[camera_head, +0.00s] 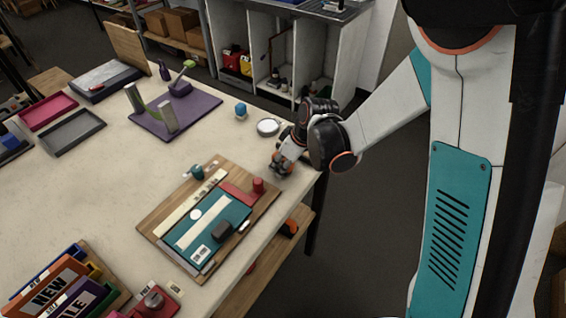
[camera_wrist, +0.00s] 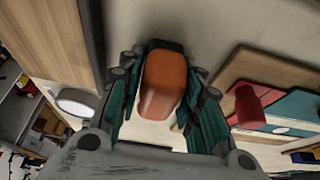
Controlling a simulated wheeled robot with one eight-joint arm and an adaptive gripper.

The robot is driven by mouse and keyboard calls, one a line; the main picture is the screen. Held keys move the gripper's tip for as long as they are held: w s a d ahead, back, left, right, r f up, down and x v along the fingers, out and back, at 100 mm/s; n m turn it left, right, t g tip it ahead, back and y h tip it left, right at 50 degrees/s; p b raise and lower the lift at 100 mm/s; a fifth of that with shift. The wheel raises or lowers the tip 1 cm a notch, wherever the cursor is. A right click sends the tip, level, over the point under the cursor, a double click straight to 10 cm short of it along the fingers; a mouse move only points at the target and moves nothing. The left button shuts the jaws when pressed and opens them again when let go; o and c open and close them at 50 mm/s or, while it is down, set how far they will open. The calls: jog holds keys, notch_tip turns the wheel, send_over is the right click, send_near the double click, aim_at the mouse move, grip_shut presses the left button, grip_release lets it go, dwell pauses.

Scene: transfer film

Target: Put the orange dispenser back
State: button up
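The orange dispenser (camera_wrist: 163,85), with a dark end, shows in the wrist view between the two teal-padded fingers of my gripper (camera_wrist: 160,78). Narrow gaps seem to show on both sides of it, so the fingers look open around it rather than closed on it. In the head view my gripper (camera_head: 280,168) is low at the right edge of the table (camera_head: 95,185), beyond the wooden board's upper right corner. There the dispenser is mostly hidden by my gripper.
The wooden board (camera_head: 160,215) carries a teal mat (camera_head: 236,213), a dark block (camera_head: 222,231) and a red cylinder (camera_head: 258,185). A white round dish (camera_head: 268,127) and blue item (camera_head: 241,110) stand behind my gripper. A purple mat (camera_head: 203,108) lies farther back.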

jog(key=shift+o, duration=0.7)
jog(key=shift+r, duration=0.15)
jog(key=shift+r+p, duration=0.25)
jog(key=shift+p, duration=0.05)
jog(key=p+v, duration=0.3)
jog(key=v, duration=0.8)
jog(key=shift+d+r, duration=0.15)
jog(key=shift+r, duration=0.2)
jog(key=s+d+r+m+t+h, duration=0.1)
jog(key=s+d+r+m+t, duration=0.1)
jog(key=s+d+r+m, duration=0.3)
jog(key=s+d+r+m+t+h, duration=0.2)
jog(key=s+d+r+m, duration=0.3)
jog(key=s, duration=0.8)
notch_tip(320, 180, up, 3)
jog(key=d, duration=0.2)
jog(key=shift+d+h, duration=0.3)
jog(key=shift+d, duration=0.1)
jog(key=shift+f, duration=0.15)
